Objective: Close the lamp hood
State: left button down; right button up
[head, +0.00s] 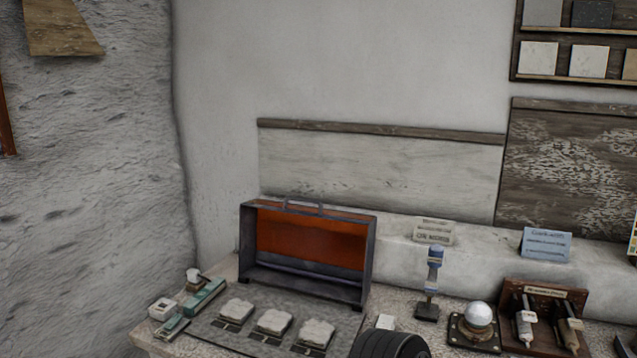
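The lamp hood (308,240) is a dark grey, box-like cover with an orange-red inner face. It stands raised at the back of a flat grey base (262,338), with its open side facing me. A grey handle (303,204) sits on its top edge. Three pale, rough plaster pieces lie on the base in front of the hood: left (237,309), middle (273,321) and right (316,332).
Small green and white items (203,296) lie left of the base. To the right stand a blue-topped post (433,273), a white sphere on a plate (478,314) and a wooden tool rack (543,300). A black ribbed round object (390,345) covers the front edge.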

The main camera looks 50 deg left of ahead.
aim_at(340, 244)
jog(key=k+j, duration=0.2)
jog(key=j, duration=0.25)
jog(key=k+j+z, duration=0.1)
jog(key=k+j, duration=0.15)
jog(key=j, duration=0.25)
jog(key=k+j, duration=0.2)
jog(key=j, duration=0.25)
jog(key=k+j, duration=0.25)
jog(key=j, duration=0.2)
jog(key=k+j+z, duration=0.1)
jog(key=k+j, duration=0.15)
jog(key=j, duration=0.2)
jog(key=k+j, duration=0.25)
jog(key=j, duration=0.15)
